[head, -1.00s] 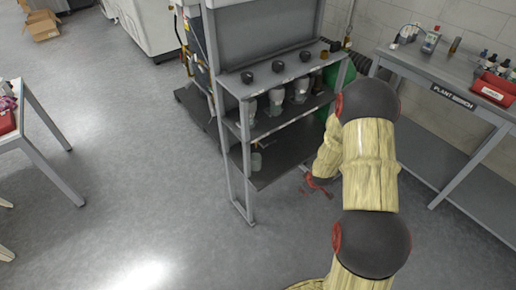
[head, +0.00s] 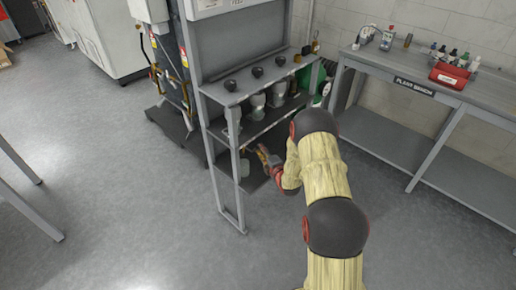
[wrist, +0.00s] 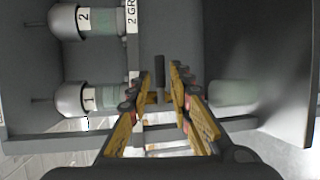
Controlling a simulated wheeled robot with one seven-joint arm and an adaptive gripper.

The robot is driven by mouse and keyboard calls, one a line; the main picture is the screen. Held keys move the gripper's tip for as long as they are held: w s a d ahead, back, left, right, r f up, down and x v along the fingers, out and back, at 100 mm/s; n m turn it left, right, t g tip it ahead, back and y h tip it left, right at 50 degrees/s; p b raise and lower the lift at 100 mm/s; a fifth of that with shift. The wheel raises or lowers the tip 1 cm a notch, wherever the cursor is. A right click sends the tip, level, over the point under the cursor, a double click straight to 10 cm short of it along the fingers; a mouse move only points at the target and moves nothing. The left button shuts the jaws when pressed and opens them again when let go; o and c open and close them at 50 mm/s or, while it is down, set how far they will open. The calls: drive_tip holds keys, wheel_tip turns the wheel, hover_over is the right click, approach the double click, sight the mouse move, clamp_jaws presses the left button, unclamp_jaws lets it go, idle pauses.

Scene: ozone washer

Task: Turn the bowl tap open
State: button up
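My gripper (head: 264,157) reaches in at the right side of the grey rack, between its shelves. In the wrist view my gripper (wrist: 166,90) is open, its yellow fingers apart. A small dark upright handle (wrist: 160,72), possibly the bowl tap, shows between the fingertips; I cannot tell whether they touch it. Two bowls, marked 1 (wrist: 88,98) and 2 (wrist: 85,20), have pale green bodies and grey rounded ends. They lie left of the fingers in the turned wrist view. In the head view, bowls (head: 256,103) stand in a row under the rack's top.
A translucent container (wrist: 232,92) is right of the fingers in the wrist view. The rack's front post (head: 237,185) stands left of my gripper. The plant bench (head: 405,85), with bottles and a red bin (head: 449,76), is at the right. Open floor (head: 120,185) lies left.

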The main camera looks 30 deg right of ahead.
drive_tip(key=shift+w+d+f+b, duration=0.1)
drive_tip(key=shift+w+f+b, duration=0.15)
drive_tip(key=shift+w, duration=0.8)
drive_tip(key=shift+w+d+f+b, duration=0.1)
drive_tip(key=shift+w+f+b, duration=0.15)
drive_tip(key=shift+w, duration=0.8)
drive_tip(key=shift+c, duration=0.2)
clamp_jaws()
